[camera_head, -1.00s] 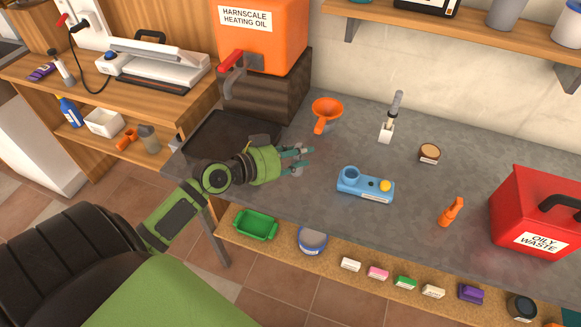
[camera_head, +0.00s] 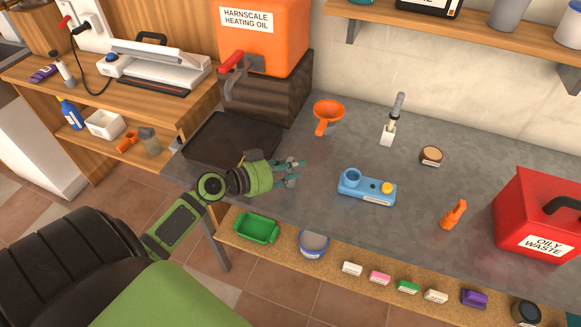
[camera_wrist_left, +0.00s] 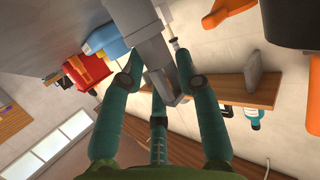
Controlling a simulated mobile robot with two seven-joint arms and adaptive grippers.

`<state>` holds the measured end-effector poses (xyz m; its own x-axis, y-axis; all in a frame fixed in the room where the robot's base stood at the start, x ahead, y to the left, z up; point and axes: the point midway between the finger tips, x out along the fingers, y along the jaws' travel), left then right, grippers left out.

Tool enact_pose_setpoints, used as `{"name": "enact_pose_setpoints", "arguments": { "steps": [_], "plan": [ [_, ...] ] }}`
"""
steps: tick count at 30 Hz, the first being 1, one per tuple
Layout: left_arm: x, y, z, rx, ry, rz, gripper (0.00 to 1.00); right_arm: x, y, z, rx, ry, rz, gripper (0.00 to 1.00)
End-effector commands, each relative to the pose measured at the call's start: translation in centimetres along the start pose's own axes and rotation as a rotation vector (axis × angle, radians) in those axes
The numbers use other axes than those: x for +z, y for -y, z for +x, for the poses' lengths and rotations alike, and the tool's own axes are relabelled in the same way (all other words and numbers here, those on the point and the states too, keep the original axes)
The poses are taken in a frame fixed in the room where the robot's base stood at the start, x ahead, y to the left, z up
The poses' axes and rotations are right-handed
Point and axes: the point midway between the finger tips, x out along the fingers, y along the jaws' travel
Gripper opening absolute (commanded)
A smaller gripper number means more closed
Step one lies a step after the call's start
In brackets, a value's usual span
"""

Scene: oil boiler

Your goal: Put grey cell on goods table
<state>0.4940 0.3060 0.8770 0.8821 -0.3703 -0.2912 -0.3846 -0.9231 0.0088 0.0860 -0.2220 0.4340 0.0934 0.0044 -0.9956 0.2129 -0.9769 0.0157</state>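My left gripper (camera_head: 289,172) is over the left part of the grey worktop (camera_head: 330,195), beside the dark tray. In the left wrist view, a stepped grey piece, seemingly the grey cell (camera_wrist_left: 152,52), lies between the fingers (camera_wrist_left: 158,68), which close around it from both sides. In the head view the cell is hard to pick out against the grey worktop. No table is labelled as the goods table; a wooden bench (camera_head: 40,75) stands at the left. My right gripper is out of view.
On the worktop are a dark tray (camera_head: 215,138), an orange funnel (camera_head: 327,117), a white stand with a grey handle (camera_head: 390,127), a blue device (camera_head: 365,188), an orange bottle (camera_head: 453,214) and a red box (camera_head: 530,215). An orange oil tank (camera_head: 265,40) stands behind.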

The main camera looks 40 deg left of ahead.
Motion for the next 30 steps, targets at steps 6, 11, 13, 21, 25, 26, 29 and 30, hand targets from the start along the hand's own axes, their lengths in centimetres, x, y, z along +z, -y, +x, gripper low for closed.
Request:
{"name": "enact_pose_setpoints", "arguments": {
  "steps": [6, 11, 13, 21, 25, 26, 29, 30],
  "plan": [
    [0.1, 0.0, 0.0, 0.001, 0.002, 0.0, 0.56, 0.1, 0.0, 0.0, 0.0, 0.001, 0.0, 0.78],
    [0.0, 0.0, 0.0, 0.001, 0.002, 0.0, 0.56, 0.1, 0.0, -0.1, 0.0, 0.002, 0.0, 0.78],
    [-0.2, 0.0, -0.1, 0.0, 0.002, -0.001, 0.56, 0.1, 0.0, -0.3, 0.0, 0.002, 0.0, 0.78],
    [0.3, -0.1, -3.7, 0.002, 0.006, 0.001, 0.56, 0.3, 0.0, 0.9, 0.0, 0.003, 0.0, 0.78],
    [0.2, -0.1, -6.4, 0.003, 0.006, 0.002, 0.56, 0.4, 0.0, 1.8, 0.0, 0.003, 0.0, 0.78],
    [0.3, -0.1, -7.0, 0.002, 0.006, 0.0, 0.56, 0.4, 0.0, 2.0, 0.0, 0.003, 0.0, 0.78],
    [0.2, -0.1, -8.8, 0.002, 0.004, -0.001, 0.56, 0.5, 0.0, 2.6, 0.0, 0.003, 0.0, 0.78],
    [0.2, -0.1, -9.4, 0.003, 0.005, 0.0, 0.56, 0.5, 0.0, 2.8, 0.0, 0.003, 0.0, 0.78]
  ]
}}
